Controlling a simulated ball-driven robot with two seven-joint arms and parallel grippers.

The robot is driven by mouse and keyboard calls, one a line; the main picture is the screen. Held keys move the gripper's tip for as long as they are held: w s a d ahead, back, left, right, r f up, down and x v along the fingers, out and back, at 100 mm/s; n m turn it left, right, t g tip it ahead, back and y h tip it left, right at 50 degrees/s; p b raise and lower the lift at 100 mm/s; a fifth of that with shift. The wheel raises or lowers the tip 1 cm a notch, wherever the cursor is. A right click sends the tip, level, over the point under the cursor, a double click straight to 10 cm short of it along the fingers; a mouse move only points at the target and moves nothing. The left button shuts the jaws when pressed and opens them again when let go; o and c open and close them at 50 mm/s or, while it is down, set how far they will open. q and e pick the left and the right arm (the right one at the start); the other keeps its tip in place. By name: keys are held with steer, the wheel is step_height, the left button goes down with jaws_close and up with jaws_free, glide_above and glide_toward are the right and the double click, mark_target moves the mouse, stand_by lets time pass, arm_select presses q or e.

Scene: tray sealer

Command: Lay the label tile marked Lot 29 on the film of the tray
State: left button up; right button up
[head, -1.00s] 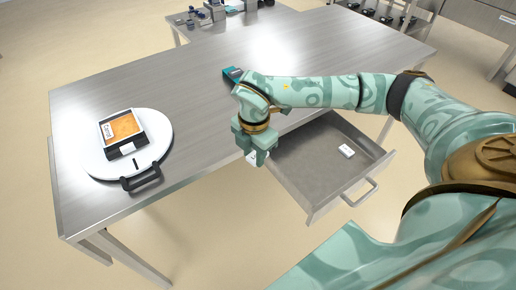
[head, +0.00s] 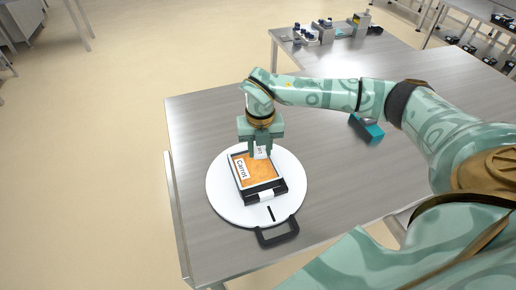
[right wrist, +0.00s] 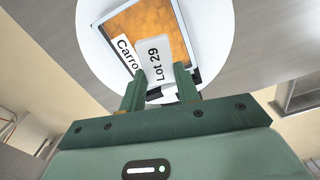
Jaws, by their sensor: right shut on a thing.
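My right gripper (head: 262,150) is shut on the white label tile (head: 261,153), held upright over the far part of the tray. In the right wrist view the tile (right wrist: 158,60) reads "Lot 29" and sits between the fingertips (right wrist: 160,88). The black tray (head: 263,195) has an orange film (head: 262,173) with a white "Carrot" label (head: 242,168) on its left side. Whether the tile touches the film cannot be told. My left gripper is not in view.
The tray stands on a white round plate (head: 219,198) with a black handle (head: 278,235) at the front. A teal and dark object (head: 367,128) lies to the right on the metal table (head: 325,170). A second table with equipment stands behind.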

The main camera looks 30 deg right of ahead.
mark_target(260, 152)
steer(key=shift+w+a+n, duration=0.1)
steer(key=shift+w+n, duration=0.2)
steer(key=shift+n, duration=0.5)
steer(key=shift+s+n, duration=0.35)
steer(key=shift+n, duration=0.05)
steer(key=shift+f, duration=0.15)
steer(key=shift+w+f+b, duration=0.15)
steer(key=shift+f+b, duration=0.7)
steer(key=shift+b, duration=0.1)
step_height(260, 152, down, 2)
steer(key=shift+f+b, duration=0.1)
steer(key=shift+b, duration=0.9)
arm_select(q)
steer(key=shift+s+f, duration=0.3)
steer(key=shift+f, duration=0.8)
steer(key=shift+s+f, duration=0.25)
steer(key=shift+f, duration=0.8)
arm_select(e)
steer(key=shift+f, duration=0.65)
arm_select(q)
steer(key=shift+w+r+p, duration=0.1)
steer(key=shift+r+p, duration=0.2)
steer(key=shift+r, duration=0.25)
